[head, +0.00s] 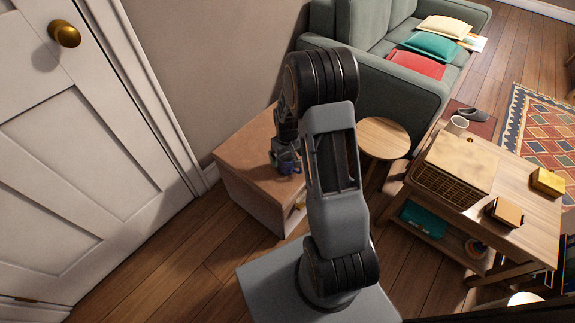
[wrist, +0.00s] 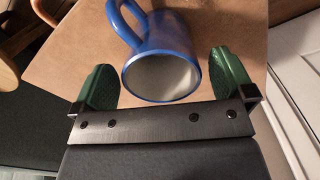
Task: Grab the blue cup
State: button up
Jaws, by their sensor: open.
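The blue cup (wrist: 165,40) is in the wrist view, with a white inside and its handle (wrist: 122,18) at the upper left. In the head view the cup (head: 289,163) is on the brown cabinet (head: 240,165), partly hidden by my arm. My gripper (wrist: 167,80) is open, with one green finger on each side of the cup's rim. The right finger is close to the cup's side; I cannot tell whether it touches. The left finger has a small gap to the cup.
A white door (head: 70,150) is at the left. A round stool (head: 383,138) stands right of the cabinet, in front of a green sofa (head: 375,75).

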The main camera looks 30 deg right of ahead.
aim_at(287, 161)
notch_tip(287, 161, down, 3)
jog(key=shift+f+b, duration=0.1)
jog(key=shift+b, duration=0.3)
jog(key=c, duration=1.1)
